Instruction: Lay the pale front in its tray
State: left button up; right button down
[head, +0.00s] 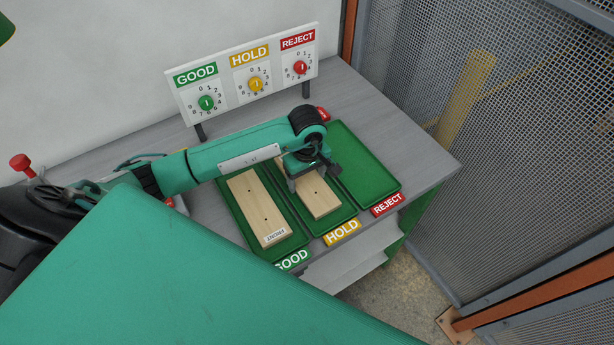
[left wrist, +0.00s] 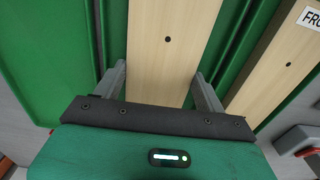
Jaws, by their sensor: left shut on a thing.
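A pale wooden board (head: 322,202) with a dark hole lies in or just over the middle green tray, marked HOLD (head: 342,233). My left gripper (head: 314,177) is shut on it from above, one finger at each long side. In the left wrist view the held board (left wrist: 170,60) runs between the fingers (left wrist: 160,88). I cannot tell whether it touches the tray floor; its far end is partly hidden by the gripper. A second pale board (head: 255,205), with a white label that seems to read FRONT (head: 275,237), lies in the GOOD tray (head: 232,218). My right gripper is out of view.
The REJECT tray (head: 371,178) at right is empty where it shows. A board of GOOD, HOLD and REJECT dials (head: 246,77) stands behind the trays. A red knob (head: 20,162) is at far left. Mesh fencing (head: 500,140) rises beyond the table's right edge.

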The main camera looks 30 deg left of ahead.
pick_arm(q)
jog(key=o, duration=1)
jog(key=shift+o, duration=0.8)
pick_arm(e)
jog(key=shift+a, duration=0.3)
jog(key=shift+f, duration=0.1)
pick_arm(q)
jog(key=shift+w+r, duration=0.1)
jog(key=shift+r, duration=0.2)
notch_tip(320, 180, up, 13)
jog(key=b, duration=0.4)
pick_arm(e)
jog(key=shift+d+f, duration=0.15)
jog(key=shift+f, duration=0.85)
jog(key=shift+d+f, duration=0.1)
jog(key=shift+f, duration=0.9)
